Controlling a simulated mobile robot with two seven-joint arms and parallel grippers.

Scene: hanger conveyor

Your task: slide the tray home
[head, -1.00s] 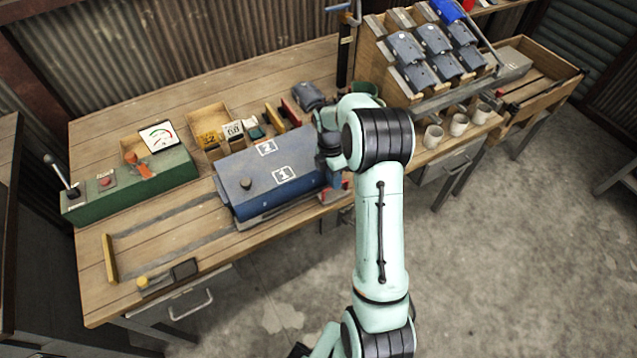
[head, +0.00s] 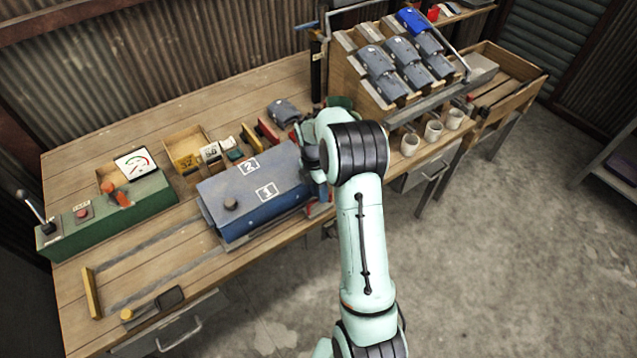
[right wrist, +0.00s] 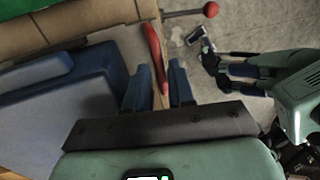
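A blue box marked 1 and 2 (head: 248,188) with a dark knob sits on a slide on the bench. The tray under it shows only as a thin grey edge. The slide's two grey rails (head: 150,262) run left toward a yellow end bar (head: 91,292). My right gripper (right wrist: 160,85) is at the box's right end, largely hidden by my arm in the head view. In the right wrist view its two blue fingers stand apart, with a red bar (right wrist: 154,50) between them and gaps visible. The blue box (right wrist: 75,105) lies left of the fingers.
A green control box (head: 110,215) with a lever and gauge stands at left. A rack of grey parts (head: 400,65) and several cups (head: 433,130) stand at right. The bench left of the box is mostly clear.

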